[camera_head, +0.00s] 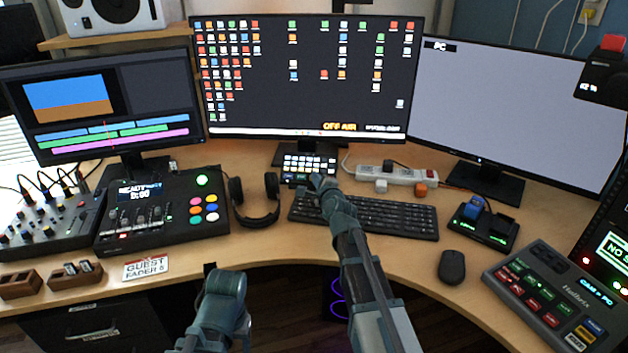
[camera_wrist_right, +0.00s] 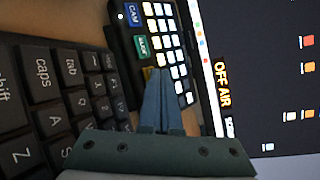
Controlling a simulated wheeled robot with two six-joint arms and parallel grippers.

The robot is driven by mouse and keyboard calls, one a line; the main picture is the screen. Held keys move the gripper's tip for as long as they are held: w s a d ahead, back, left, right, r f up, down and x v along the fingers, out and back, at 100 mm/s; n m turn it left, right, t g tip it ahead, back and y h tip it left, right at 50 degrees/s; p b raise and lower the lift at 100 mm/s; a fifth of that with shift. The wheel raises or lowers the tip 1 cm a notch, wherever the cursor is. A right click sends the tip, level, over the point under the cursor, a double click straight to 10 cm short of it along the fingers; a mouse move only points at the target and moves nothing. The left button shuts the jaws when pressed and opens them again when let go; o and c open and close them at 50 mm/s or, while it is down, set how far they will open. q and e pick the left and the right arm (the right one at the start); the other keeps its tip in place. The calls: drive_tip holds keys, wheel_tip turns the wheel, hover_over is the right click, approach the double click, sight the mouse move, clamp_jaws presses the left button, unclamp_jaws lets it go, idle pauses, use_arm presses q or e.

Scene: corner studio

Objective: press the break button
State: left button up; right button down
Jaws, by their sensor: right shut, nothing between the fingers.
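A black button pad (camera_head: 308,163) with rows of lit white keys stands below the middle monitor.
A keyboard (camera_head: 385,215) lies just in front of the pad, under my right arm. Headphones (camera_head: 254,200) are to its left; a power strip (camera_head: 395,174) and mouse (camera_head: 452,266) are to the right. The middle monitor (camera_head: 300,75) shows "OFF AIR". A control panel (camera_head: 545,300) sits at the right.

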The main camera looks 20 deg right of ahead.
drive_tip(key=shift+f, duration=0.1)
idle(0.4)
drive_tip(key=shift+s+a+r+p, duration=0.15)
drive_tip(key=shift+s+r+p, duration=0.2)
drive_tip(key=shift+r, duration=0.15)
drive_tip(key=shift+r, duration=0.1)
drive_tip(key=s+r+p, duration=0.1)
drive_tip(key=r+p, duration=0.1)
drive_tip(key=s+a+r+p, duration=0.1)
drive_tip(key=s+r+p, duration=0.1)
drive_tip(key=p, duration=0.1)
drive_tip(key=shift+s+a+r, duration=0.15)
drive_tip(key=shift+a+r, duration=0.05)
drive_tip(key=shift+r, duration=0.15)
drive_tip(key=shift+f, duration=0.1)
idle(0.5)
